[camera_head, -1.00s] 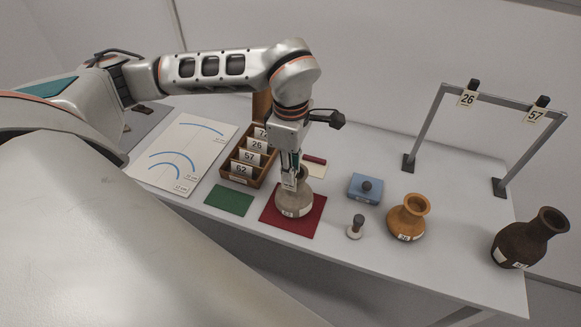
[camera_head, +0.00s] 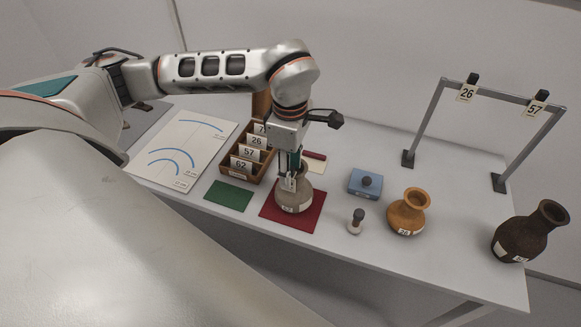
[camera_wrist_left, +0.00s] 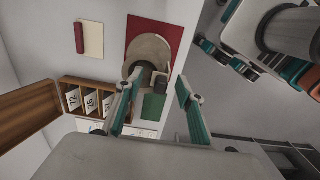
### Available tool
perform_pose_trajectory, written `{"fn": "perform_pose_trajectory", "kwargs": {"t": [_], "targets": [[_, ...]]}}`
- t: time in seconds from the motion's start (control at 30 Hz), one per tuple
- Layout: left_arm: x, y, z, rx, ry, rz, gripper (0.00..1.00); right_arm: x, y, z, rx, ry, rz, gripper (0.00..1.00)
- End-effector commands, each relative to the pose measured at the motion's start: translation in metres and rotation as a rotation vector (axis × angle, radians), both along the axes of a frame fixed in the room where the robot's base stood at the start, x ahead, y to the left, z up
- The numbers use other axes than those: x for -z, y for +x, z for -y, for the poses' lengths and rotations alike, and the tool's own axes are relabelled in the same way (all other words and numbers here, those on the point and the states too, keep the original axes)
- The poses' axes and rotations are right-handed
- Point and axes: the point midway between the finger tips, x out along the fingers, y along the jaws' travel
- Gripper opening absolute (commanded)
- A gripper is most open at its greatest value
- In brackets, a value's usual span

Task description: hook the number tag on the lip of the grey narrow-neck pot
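The grey narrow-neck pot (camera_head: 297,198) stands upright on a red mat. It also shows in the left wrist view (camera_wrist_left: 150,50). The white number tag (camera_head: 289,182) sits at the pot's lip, its face hanging along the neck. Its dark clip (camera_wrist_left: 160,84) shows at the rim in the left wrist view. Its number is not readable. My left gripper (camera_head: 293,165) is right above the pot's mouth. In the left wrist view its fingers (camera_wrist_left: 157,104) stand wide apart on either side of the clip, apparently touching nothing.
A wooden box of tags (camera_head: 247,160) and a green mat (camera_head: 229,196) lie left of the pot. To its right are a small stamp-like object (camera_head: 356,222), a blue block (camera_head: 365,184), an orange pot (camera_head: 408,213) and a dark pot (camera_head: 529,234). A tag stand (camera_head: 507,104) rises behind.

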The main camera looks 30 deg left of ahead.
Motion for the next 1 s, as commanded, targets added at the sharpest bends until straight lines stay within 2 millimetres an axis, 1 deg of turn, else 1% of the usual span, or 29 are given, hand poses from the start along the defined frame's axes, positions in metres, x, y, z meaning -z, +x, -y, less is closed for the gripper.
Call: {"fn": "perform_pose_trajectory", "kwargs": {"t": [0.07, 0.17, 0.4, 0.6, 0.7, 0.8, 1.0], "targets": [[-0.005, 0.001, 0.000, 0.000, 0.000, 0.002, 0.38, 0.000, 0.000, 0.000, 0.000, 0.000, 0.000, 0.40], [-0.017, 0.001, 0.000, 0.000, 0.000, 0.005, 0.38, 0.000, 0.000, -0.001, 0.000, 0.002, -0.002, 0.40], [-0.065, 0.001, 0.000, 0.000, 0.000, 0.006, 0.38, 0.001, -0.001, -0.001, 0.002, 0.003, -0.002, 0.40], [-0.098, 0.000, 0.000, -0.001, 0.001, 0.004, 0.38, 0.001, -0.001, -0.002, 0.002, 0.003, -0.002, 0.40], [-0.110, 0.000, 0.000, 0.000, 0.000, 0.003, 0.38, 0.001, -0.001, -0.002, 0.002, 0.004, -0.002, 0.40], [-0.116, -0.001, 0.000, 0.000, 0.000, 0.001, 0.38, 0.001, -0.001, -0.002, 0.002, 0.004, -0.002, 0.40], [-0.120, -0.001, 0.000, 0.000, 0.000, -0.001, 0.38, 0.001, -0.001, -0.002, 0.002, 0.004, -0.002, 0.40]]}}
